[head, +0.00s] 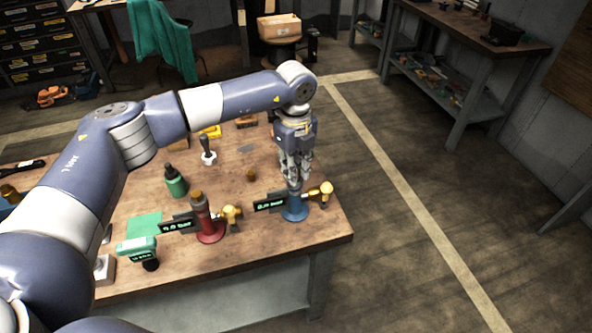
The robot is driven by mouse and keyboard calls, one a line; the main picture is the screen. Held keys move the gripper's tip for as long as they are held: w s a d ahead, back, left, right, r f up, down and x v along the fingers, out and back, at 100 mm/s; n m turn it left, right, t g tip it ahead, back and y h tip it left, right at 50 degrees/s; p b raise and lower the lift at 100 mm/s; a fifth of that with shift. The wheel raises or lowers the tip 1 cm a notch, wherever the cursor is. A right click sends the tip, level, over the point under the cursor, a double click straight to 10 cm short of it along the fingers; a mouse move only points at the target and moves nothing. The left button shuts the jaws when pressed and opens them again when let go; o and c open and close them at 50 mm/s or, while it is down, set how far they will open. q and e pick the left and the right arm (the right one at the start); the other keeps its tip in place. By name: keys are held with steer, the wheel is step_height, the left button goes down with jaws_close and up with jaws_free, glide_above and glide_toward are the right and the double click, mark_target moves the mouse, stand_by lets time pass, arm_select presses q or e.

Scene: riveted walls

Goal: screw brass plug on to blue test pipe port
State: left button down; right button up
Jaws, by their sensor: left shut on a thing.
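The blue test pipe (295,209) stands upright on a round blue base near the right front corner of the bench. A dark gauge with green digits and a yellow-brass valve (321,191) are at its sides. My left gripper (295,186) points down directly over the blue pipe, its fingers shut at the pipe's top. The fingers hide the port and the thing they hold, which I take to be the brass plug; I cannot tell how it sits on the port. My right gripper is not in view.
A red test pipe (209,225) with a brown top stands to the left on the wooden bench (270,250). A small brown piece (252,176) lies behind. A green bottle (175,182) and a teal tool (137,248) are farther left. The bench's right edge is close.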

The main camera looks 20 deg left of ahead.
arm_select(q)
steer(key=m+b, duration=0.2)
steer(key=m, duration=0.3)
steer(key=shift+a+f+m, duration=0.1)
steer(key=shift+a+m, duration=0.05)
steer(key=shift+m, duration=0.15)
steer(key=m+b, duration=0.2)
steer(key=m, duration=0.4)
steer(key=shift+a+m, duration=0.1)
steer(key=shift+m, duration=0.2)
steer(key=m+b, duration=0.1)
steer(key=m, duration=0.2)
steer(key=m+b, duration=0.1)
steer(key=m, duration=0.2)
steer(key=shift+w, duration=0.1)
steer(key=m+b, duration=0.1)
steer(key=m, duration=0.5)
steer(key=shift+w+a+m, duration=0.1)
steer(key=shift+w+m, duration=0.05)
steer(key=shift+m, duration=0.25)
steer(key=c, duration=1.4)
jaws_free()
steer(key=shift+o, duration=0.2)
